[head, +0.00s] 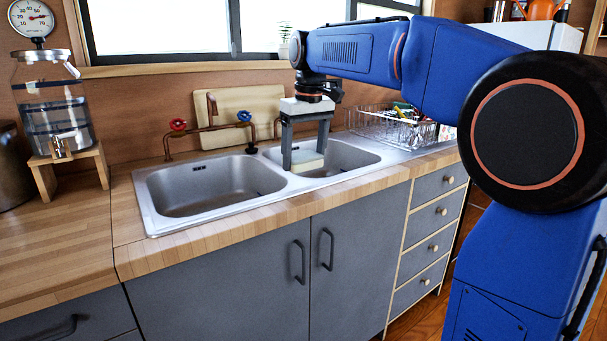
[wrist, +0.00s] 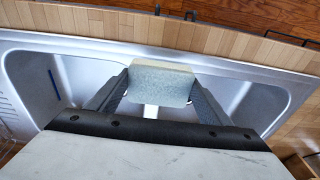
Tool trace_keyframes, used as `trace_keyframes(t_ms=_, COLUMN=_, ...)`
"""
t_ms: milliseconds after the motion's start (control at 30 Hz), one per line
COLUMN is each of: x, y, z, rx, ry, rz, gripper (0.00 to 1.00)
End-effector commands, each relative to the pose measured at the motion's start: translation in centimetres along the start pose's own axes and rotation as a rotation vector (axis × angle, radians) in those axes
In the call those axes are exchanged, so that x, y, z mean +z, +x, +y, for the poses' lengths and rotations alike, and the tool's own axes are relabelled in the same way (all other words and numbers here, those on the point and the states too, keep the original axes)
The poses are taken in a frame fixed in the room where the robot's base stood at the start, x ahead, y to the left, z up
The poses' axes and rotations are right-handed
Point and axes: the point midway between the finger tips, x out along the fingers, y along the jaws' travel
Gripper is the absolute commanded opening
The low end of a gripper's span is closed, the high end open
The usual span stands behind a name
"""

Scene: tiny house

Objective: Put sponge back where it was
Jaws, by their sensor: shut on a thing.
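The sponge (head: 307,161) is a pale yellow-green block. My gripper (head: 306,158) points down over the divider between the two sink basins and is shut on the sponge. In the wrist view the sponge (wrist: 160,82) sits between the two dark fingers of my gripper (wrist: 158,88), with one finger at each end. The sponge looks held at about the height of the sink rim; whether it touches the metal I cannot tell. The metal sink (head: 160,222) has a left basin (head: 210,188) and a right basin (head: 345,156).
Red and blue tap handles (head: 178,125) and a cutting board (head: 225,110) stand behind the sink. A wire dish rack (head: 375,120) is at the right. A glass water dispenser (head: 60,110) stands at the left. The wooden counter (head: 60,225) left of the sink is clear in front.

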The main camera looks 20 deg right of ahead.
Motion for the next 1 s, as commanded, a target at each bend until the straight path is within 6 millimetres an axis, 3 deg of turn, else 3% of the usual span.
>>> trace_keyframes(t_ms=233, x=0.2, y=1.6, z=0.0, rx=0.000, ry=0.000, rz=-0.001, gripper=0.44)
trace_keyframes(t_ms=500, x=0.6, y=4.8, z=0.0, rx=0.000, ry=0.000, rz=0.000, gripper=0.44)
trace_keyframes(t_ms=867, x=0.6, y=5.1, z=0.0, rx=0.000, ry=0.000, rz=-0.001, gripper=0.44)
trace_keyframes(t_ms=900, x=0.6, y=5.1, z=0.0, rx=0.000, ry=0.000, rz=0.000, gripper=0.77)
trace_keyframes(t_ms=967, x=0.6, y=5.1, z=0.0, rx=0.000, ry=0.000, rz=0.000, gripper=0.91)
trace_keyframes(t_ms=1000, x=0.6, y=5.1, z=0.0, rx=0.000, ry=0.000, rz=0.000, gripper=0.91)
